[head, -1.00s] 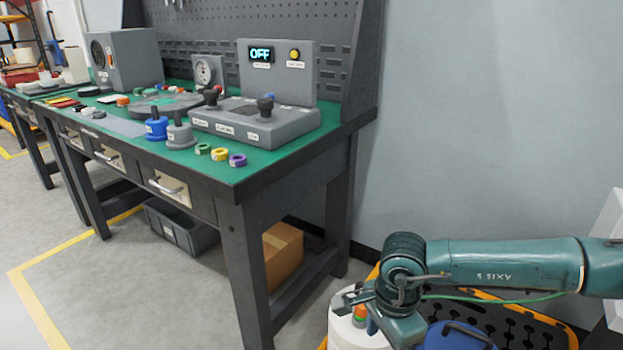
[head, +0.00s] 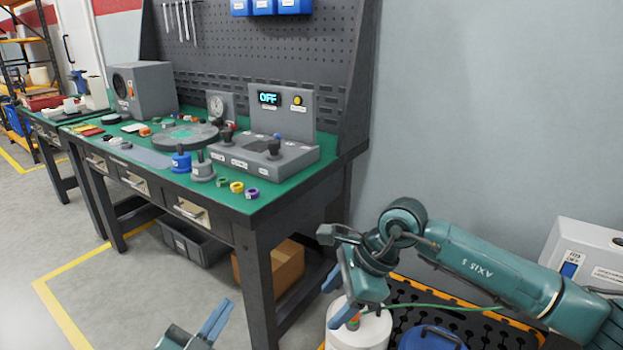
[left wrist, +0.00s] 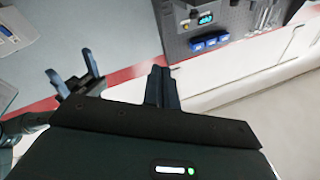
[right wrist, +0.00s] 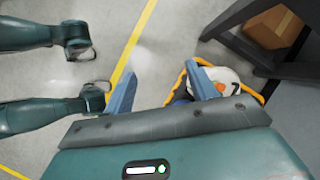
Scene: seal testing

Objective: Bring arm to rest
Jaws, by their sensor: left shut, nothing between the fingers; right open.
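My left gripper (head: 220,312) shows at the bottom edge of the head view, in front of the workbench, with its fingers together. In the left wrist view its fingers (left wrist: 161,84) are shut with nothing between them. My right gripper (head: 338,297) hangs at the end of the teal arm on the right, right of the workbench and in front of a white round container. In the right wrist view its blue fingers (right wrist: 163,88) are spread apart and empty. My right gripper also shows in the left wrist view (left wrist: 75,80).
The workbench (head: 270,205) carries a grey control box (head: 284,115) reading OFF and several small parts. A cardboard box (head: 280,268) is under the bench. Floor at left is clear.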

